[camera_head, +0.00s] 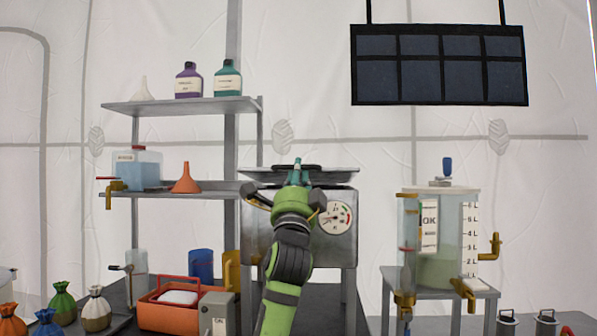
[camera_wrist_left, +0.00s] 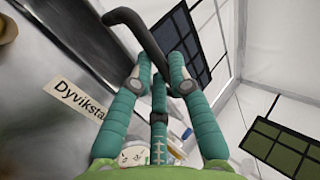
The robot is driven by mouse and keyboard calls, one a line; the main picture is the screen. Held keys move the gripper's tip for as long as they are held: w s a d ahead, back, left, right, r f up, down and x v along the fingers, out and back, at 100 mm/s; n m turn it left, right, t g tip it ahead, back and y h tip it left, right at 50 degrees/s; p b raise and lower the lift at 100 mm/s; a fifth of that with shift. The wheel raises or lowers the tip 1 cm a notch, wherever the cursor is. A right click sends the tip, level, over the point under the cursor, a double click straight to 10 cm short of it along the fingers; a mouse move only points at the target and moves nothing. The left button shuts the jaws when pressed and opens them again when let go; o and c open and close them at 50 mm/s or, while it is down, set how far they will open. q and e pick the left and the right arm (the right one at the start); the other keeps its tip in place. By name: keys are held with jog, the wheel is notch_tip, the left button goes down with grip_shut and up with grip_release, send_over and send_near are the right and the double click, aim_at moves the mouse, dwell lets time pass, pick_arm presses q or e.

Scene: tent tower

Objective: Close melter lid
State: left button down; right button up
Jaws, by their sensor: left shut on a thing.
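The melter (camera_head: 340,245) is a grey metal box with a round dial on its front, in the middle of the head view. Its flat metal lid (camera_head: 340,176) shows edge-on at the top; I cannot tell how far it stands open. My left gripper (camera_head: 297,170) reaches up in front of the melter, its teal fingers at the lid's dark handle. In the left wrist view the gripper (camera_wrist_left: 160,75) is shut on the bent black handle (camera_wrist_left: 147,35), beside a metal surface with a name label (camera_wrist_left: 72,102). The arm hides part of the melter's front. My right gripper is not in view.
A shelf rack (camera_head: 185,106) with bottles and a funnel stands left of the melter. A clear tank (camera_head: 440,235) with brass taps stands on a metal table (camera_head: 425,283) to the right. An orange box (camera_head: 170,315) and several small sacks lie low at left. A dark panel (camera_head: 440,65) hangs above right.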

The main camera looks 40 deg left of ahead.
pick_arm(q)
jog(key=shift+w+a+f, duration=0.15)
jog(key=shift+a+f, duration=0.05)
jog(key=shift+f, duration=0.05)
jog(key=c, duration=1.2)
grip_release()
jog(key=shift+w+a, duration=0.1)
jog(key=shift+o, duration=0.2)
jog(key=shift+w+a+f, duration=0.15)
jog(key=shift+a, duration=0.05)
